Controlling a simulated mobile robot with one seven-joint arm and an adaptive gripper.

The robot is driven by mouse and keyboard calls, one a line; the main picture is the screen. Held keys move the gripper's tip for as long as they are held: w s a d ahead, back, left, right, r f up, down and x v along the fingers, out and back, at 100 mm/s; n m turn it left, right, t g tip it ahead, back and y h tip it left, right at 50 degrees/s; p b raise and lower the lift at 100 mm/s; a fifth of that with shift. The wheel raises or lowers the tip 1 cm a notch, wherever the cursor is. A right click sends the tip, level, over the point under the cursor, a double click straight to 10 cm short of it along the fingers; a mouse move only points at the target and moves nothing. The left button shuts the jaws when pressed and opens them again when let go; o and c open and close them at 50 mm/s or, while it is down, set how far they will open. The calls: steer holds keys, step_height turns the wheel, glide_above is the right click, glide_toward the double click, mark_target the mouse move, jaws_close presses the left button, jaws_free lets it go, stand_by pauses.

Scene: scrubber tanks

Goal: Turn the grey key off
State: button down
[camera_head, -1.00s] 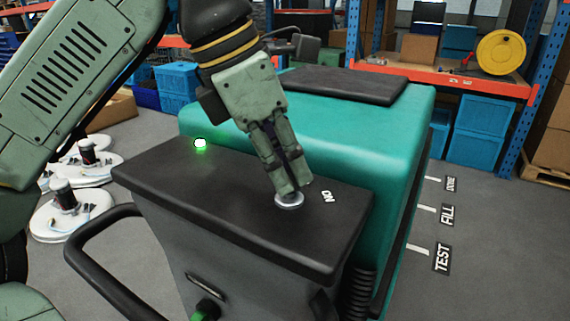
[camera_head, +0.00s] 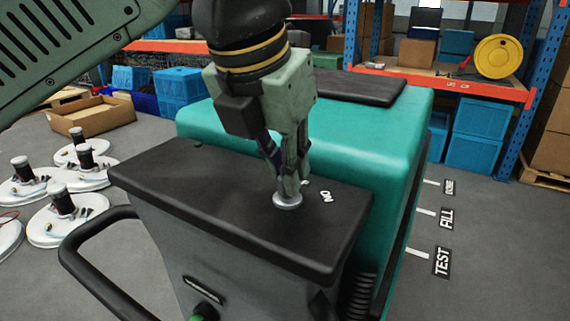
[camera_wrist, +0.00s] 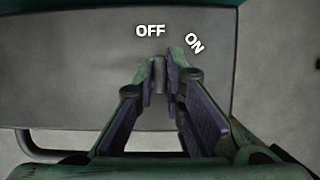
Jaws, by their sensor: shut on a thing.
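The grey key (camera_wrist: 159,75) stands between my fingertips in the wrist view and lines up with the white OFF label (camera_wrist: 150,31). The ON label (camera_wrist: 194,43) is to its right. In the head view, the key's round silver base (camera_head: 287,203) sits on the dark top panel (camera_head: 200,195) of the scrubber, and my fingers hide most of the key. My gripper (camera_head: 289,188) points down and is shut on the key. The ON label also shows right of my fingers in the head view (camera_head: 326,196). The indicator lamp (camera_head: 197,144) on the panel is dark.
The teal scrubber body (camera_head: 330,125) with a black pad (camera_head: 345,86) rises behind the panel. A black handle bar (camera_head: 75,255) juts out at left. White round discs (camera_head: 65,215) lie on the floor at left. Floor labels FILL and TEST (camera_head: 441,262) are at right.

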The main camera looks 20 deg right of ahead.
stand_by(0.3)
steer(key=c, duration=1.7)
jaws_free()
steer(key=shift+o, duration=0.2)
steer(key=shift+r, duration=0.1)
steer(key=v, duration=0.7)
steer(key=shift+r, duration=0.15)
steer(key=shift+s, duration=0.2)
